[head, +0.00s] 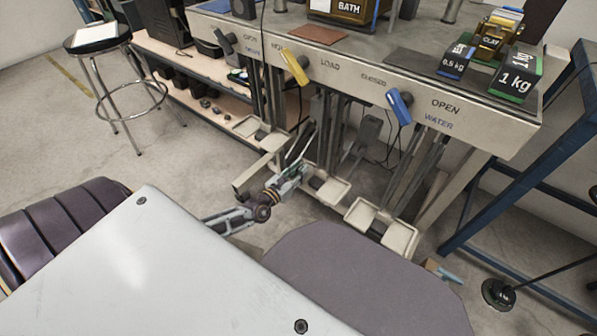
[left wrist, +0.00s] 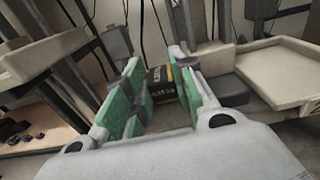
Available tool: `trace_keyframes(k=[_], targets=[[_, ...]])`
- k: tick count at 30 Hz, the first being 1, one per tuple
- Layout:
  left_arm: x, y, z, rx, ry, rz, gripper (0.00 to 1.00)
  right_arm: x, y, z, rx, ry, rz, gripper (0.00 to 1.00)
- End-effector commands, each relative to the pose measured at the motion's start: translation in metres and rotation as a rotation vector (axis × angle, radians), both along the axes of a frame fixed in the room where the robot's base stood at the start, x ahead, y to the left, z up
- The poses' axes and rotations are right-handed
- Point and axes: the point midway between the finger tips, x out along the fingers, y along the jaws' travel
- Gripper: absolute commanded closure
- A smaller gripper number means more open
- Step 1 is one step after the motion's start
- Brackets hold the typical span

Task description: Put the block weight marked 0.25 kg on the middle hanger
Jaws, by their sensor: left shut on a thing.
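My left gripper (head: 299,168) reaches in low under the bench front, just left of the middle hanger (head: 328,189). In the left wrist view its green-padded fingers (left wrist: 160,92) are shut on a small black and yellow block (left wrist: 161,76). The block's lettering is too small to read surely, and the fingers hide much of it. The block cannot be made out in the head view. A pale hanger plate (left wrist: 280,74) shows right of the fingers in the left wrist view, apart from the block.
The left hanger (head: 250,128) and right hanger (head: 397,236) hang on either side. Above are a yellow lever (head: 295,66) and a blue lever (head: 400,107). A 0.5 kg weight (head: 455,62) and a 1 kg weight (head: 516,80) stand on the bench top. Hanger rods crowd the gripper.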

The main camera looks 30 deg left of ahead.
Motion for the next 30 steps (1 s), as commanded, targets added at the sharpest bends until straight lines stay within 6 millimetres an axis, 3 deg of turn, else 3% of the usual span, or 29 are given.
trace_keyframes(k=[3, 4, 6, 22, 30], targets=[[0.0, 0.0, -0.002, 0.001, -0.002, 0.0, 1.0, 0.001, 0.001, -0.003, 0.003, -0.004, 0.001, 0.6], [0.0, 0.0, -0.003, 0.0, 0.0, 0.0, 0.72, 0.001, 0.001, -0.002, 0.004, -0.005, 0.0, 0.6], [0.0, 0.0, -0.003, 0.0, 0.0, 0.0, 0.66, 0.001, 0.001, -0.002, 0.004, -0.005, 0.0, 0.6], [0.0, 0.0, 0.001, 0.0, 0.0, 0.0, 0.66, 0.0, 0.0, 0.001, 0.001, 0.001, 0.001, 0.6], [-0.022, 0.002, 0.001, 0.001, 0.003, -0.001, 0.66, -0.001, -0.002, 0.006, -0.009, 0.006, -0.001, 0.6]])
